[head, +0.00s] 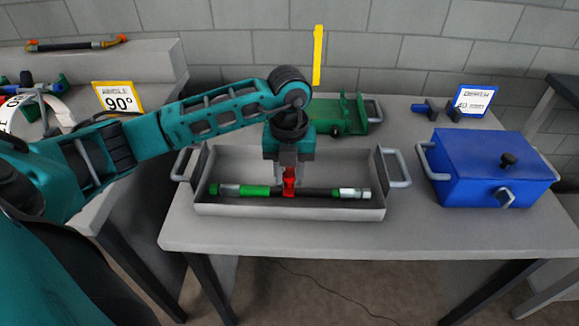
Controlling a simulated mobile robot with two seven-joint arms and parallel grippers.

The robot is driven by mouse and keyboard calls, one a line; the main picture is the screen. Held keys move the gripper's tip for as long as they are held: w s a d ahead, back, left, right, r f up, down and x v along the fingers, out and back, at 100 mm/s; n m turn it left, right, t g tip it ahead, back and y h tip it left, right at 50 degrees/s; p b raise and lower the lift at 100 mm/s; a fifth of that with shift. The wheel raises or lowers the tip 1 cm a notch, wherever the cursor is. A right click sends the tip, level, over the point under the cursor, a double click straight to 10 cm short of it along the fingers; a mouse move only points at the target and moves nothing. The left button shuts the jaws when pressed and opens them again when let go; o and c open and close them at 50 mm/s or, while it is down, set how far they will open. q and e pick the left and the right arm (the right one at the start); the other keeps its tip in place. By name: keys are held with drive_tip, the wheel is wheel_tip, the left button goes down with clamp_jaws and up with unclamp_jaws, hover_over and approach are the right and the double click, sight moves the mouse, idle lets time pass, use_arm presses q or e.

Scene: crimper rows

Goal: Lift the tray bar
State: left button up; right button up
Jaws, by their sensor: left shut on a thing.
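A grey open tray (290,210) with a loop handle at each end stands on the grey table. The tray bar (256,190) lies lengthwise across it, dark and green with silver ends and a red middle part (289,184). My left gripper (289,188) points straight down over the tray and is shut on the bar at its red middle. The fingers partly cover that red part. The bar looks level; I cannot tell whether it touches the tray floor. My right gripper is not in view.
A blue lidded box (490,172) with handles stands at the right of the table (420,235). A green fixture (345,115) is behind the tray. A small sign (474,100) stands at the back right.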

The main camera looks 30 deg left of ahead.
use_arm(q)
drive_tip(key=shift+w+a+r+p, duration=0.15)
drive_tip(key=shift+w+r+p, duration=0.15)
drive_tip(key=shift+r, duration=0.3)
drive_tip(key=shift+w+a+r+p, duration=0.25)
drive_tip(key=shift+r+p, duration=0.1)
drive_tip(key=shift+r, duration=0.25)
drive_tip(key=shift+w+a+r+p, duration=0.1)
drive_tip(key=shift+w+r+p, duration=0.2)
drive_tip(key=shift+r, duration=0.3)
drive_tip(key=shift+w+a+r+p, duration=0.15)
drive_tip(key=shift+w+r+p, duration=0.2)
drive_tip(key=shift+r, duration=0.3)
drive_tip(key=shift+w+a+r+p, duration=0.1)
drive_tip(key=shift+a+r+p, duration=0.05)
drive_tip(key=shift+r+p, duration=0.4)
drive_tip(key=shift+r, duration=0.1)
drive_tip(key=w+a+r+p, duration=0.1)
drive_tip(key=w+a+r, duration=0.3)
drive_tip(key=w, duration=0.3)
drive_tip(key=shift+w+a+r, duration=0.15)
drive_tip(key=shift+a+r, duration=0.05)
drive_tip(key=shift+r, duration=0.55)
drive_tip(key=shift+w+a, duration=0.1)
